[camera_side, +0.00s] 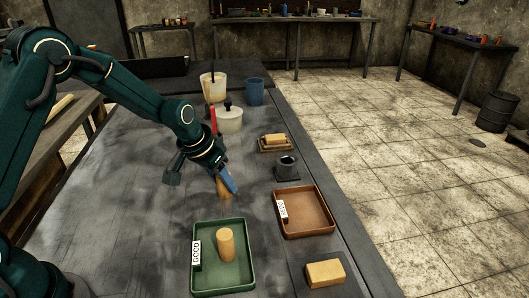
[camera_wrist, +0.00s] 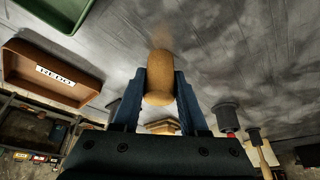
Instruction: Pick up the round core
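A tan round core (camera_wrist: 159,80) is between the two blue fingers of my gripper (camera_wrist: 160,92) in the wrist view, with both fingers flush against its sides. In the side view, my gripper (camera_side: 226,184) points down over the middle of the dark table, and the core (camera_side: 224,190) shows partly behind a finger. The core is at or very close to the tabletop; I cannot tell whether it touches.
The brown tray (camera_side: 318,232) lies to the right; its REDO label shows in the wrist view (camera_wrist: 55,76). A tan block (camera_side: 325,273) lies in front of it.

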